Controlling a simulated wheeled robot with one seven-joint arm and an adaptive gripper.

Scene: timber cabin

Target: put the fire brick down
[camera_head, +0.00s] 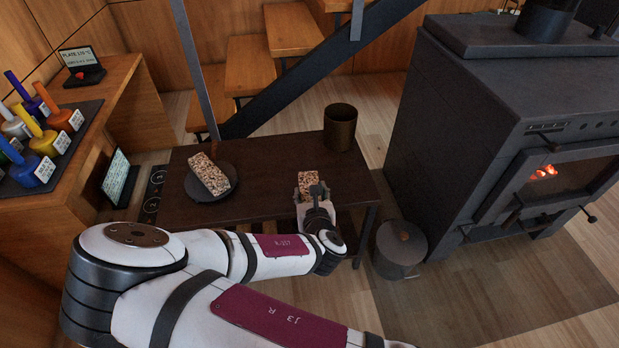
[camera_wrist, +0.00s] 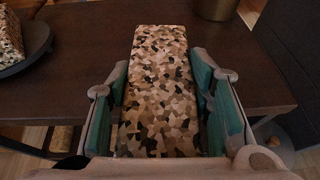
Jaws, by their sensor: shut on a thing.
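The speckled tan, black and white fire brick (camera_wrist: 158,85) is between the teal pads of my gripper (camera_wrist: 165,115), which is shut on it. In the head view the brick (camera_head: 309,181) shows beyond my gripper (camera_head: 312,194), over the right part of the dark low table (camera_head: 265,165). The brick's near end is hidden by the gripper in the head view. I cannot tell whether its underside touches the tabletop. A second speckled brick (camera_head: 208,174) lies on a round dark plate (camera_head: 226,190) at the table's left.
A bronze pot (camera_head: 340,128) stands at the table's back right corner. A black stove (camera_head: 500,130) with a glowing fire is to the right. A lidded dark pot (camera_head: 400,248) stands on the floor beside the table. The tabletop between plate and gripper is clear.

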